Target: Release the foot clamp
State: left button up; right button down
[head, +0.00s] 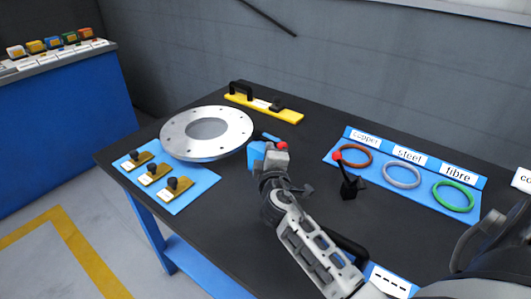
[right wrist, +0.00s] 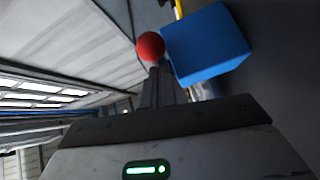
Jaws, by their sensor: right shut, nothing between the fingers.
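A blue block (head: 257,153) stands against the right edge of the silver flanged disc (head: 174,137). A short dark lever (head: 267,136) with a red knob (head: 282,145) shows at the block; they look like the foot clamp. My right gripper (head: 277,158) is at the block and knob and hides part of them. In the right wrist view its fingers (right wrist: 160,84) are shut and empty, with the red ball (right wrist: 150,47) just beyond the tips and the blue block (right wrist: 207,44) beside them. Contact with the knob cannot be told. My left gripper is not in view.
A black stand with a red knob (head: 349,184) is right of my gripper. Copper, steel and fibre rings lie on a blue mat (head: 331,153). A yellow level (head: 275,112) lies behind; a blue mat (head: 175,199) with three brass pieces lies left.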

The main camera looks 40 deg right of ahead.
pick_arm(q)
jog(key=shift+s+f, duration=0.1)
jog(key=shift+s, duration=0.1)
pick_arm(e)
jog(key=shift+d, duration=0.35)
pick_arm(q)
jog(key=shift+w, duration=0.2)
pick_arm(e)
jog(key=shift+r, duration=0.15)
pick_arm(q)
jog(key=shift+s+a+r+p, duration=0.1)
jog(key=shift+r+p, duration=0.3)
jog(key=shift+p, duration=0.3)
pick_arm(e)
jog(key=s+a+r, duration=0.8)
jog(key=s+r, duration=0.3)
jog(key=r, duration=0.1)
jog(key=shift+s+r, duration=0.35)
jog(key=shift+r, duration=0.05)
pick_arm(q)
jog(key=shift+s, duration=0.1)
